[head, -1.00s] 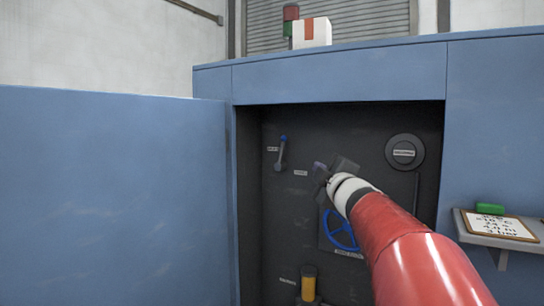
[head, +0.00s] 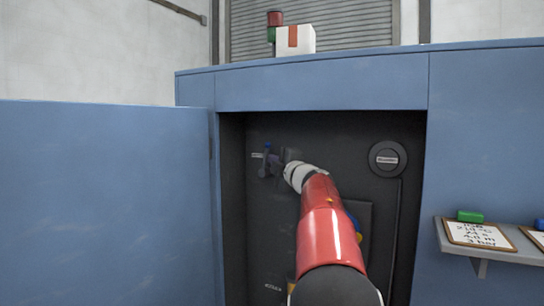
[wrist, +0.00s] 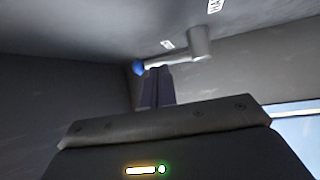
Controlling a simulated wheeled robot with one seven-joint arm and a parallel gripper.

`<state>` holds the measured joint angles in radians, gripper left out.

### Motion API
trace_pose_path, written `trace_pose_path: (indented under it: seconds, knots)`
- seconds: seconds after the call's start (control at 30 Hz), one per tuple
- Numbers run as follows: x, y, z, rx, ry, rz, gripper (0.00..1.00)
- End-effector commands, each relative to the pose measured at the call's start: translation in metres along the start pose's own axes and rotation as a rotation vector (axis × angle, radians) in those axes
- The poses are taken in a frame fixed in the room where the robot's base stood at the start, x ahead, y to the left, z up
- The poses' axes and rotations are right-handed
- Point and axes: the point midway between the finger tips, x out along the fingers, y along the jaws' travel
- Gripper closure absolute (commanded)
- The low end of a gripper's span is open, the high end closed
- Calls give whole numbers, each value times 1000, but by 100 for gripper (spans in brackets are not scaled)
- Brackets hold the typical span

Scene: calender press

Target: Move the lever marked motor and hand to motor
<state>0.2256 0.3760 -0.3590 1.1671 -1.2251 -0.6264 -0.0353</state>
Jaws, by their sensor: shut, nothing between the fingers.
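The lever (head: 267,147) is on the dark back panel of the open cabinet, with its blue knob at the top. In the wrist view the lever (wrist: 170,60) is a grey arm running from a round hub to the blue knob. A small label sits left of the lever in the head view. Another label, starting "HA", is partly cut off in the wrist view. My gripper (head: 271,164) is at the lever, partly covering it. In the wrist view its fingertips (wrist: 157,75) are together, beside the arm near the knob. I cannot tell whether they touch it.
A round dark knob (head: 388,159) is on the panel to the right. My arm mostly hides a blue handwheel (head: 354,224). The blue door (head: 105,200) stands open at left. A shelf (head: 490,249) with clipboards juts out at right. The cabinet's side walls bound the recess.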

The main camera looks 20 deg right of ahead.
Motion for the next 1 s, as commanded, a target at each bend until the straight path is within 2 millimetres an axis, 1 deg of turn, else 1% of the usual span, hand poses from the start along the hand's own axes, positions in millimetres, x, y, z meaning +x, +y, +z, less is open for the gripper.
trace_pose_path:
  seconds: [0.03,0.13,0.27,0.6,0.87,1.0]
  knots:
    - [7,1,0,0,-1,-1,100]
    - [14,0,0,0,-1,-1,100]
    - [17,1,0,0,-1,1,100]
    - [18,1,0,1,-1,0,100]
    - [35,8,-6,2,0,-1,100]
    - [38,6,-9,2,0,1,100]
